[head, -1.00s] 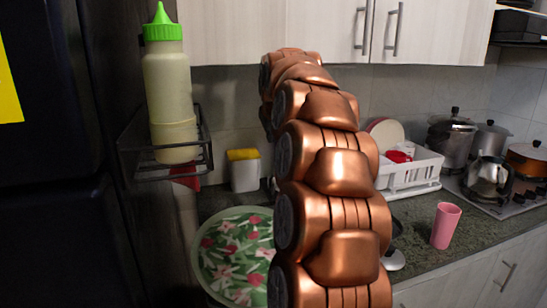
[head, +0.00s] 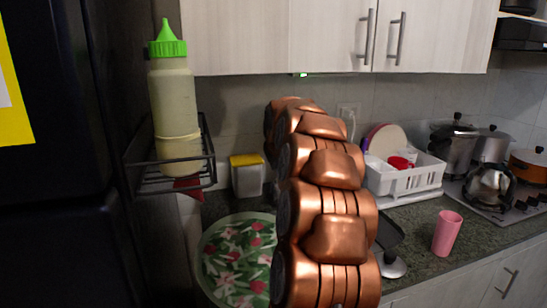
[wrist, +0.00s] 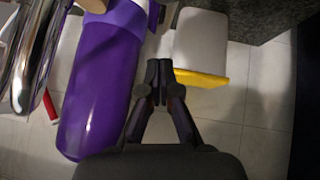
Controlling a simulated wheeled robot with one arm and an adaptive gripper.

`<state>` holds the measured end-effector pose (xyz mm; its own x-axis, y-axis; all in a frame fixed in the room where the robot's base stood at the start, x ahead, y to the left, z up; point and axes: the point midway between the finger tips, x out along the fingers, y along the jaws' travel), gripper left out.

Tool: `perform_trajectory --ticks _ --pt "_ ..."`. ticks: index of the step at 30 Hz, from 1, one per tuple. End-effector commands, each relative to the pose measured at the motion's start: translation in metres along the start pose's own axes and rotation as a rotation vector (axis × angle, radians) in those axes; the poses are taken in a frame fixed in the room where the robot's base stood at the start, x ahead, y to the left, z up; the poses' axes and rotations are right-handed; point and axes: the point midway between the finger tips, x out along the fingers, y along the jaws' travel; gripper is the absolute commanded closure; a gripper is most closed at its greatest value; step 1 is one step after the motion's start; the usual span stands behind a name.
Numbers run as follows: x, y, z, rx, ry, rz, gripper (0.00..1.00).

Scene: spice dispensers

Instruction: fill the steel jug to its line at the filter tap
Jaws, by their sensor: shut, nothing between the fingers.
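My gripper (wrist: 158,75) is shut and empty in the wrist view, its fingertips together between a purple cylinder (wrist: 103,75) and a white container with a yellow lid (wrist: 203,38). In the head view the gripper is hidden behind my copper arm. A shiny curved steel object (wrist: 38,60) is cut off at the left of the wrist view; I cannot tell if it is the steel jug. A steel kettle-like vessel (head: 489,186) stands on the stove at the right of the head view. No fill line or filter tap can be made out.
The white container (head: 246,176) stands against the back wall. A green floral tray (head: 240,262) lies left of my arm. A squeeze bottle (head: 173,100) stands on a wire shelf (head: 170,178). A dish rack (head: 405,178) and pink cup (head: 447,233) are at right, with some bare counter (head: 418,240) nearby.

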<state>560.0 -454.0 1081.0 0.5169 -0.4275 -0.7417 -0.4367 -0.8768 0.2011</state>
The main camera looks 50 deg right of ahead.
Motion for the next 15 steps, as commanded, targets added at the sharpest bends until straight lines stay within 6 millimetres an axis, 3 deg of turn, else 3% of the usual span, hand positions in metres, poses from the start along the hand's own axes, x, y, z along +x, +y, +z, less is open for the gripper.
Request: perform_trajectory --ticks 4,15 --pt "0.003 0.000 0.012 0.001 -0.007 -0.002 1.00" --pt "0.005 0.000 0.018 0.000 -0.001 0.000 1.00"
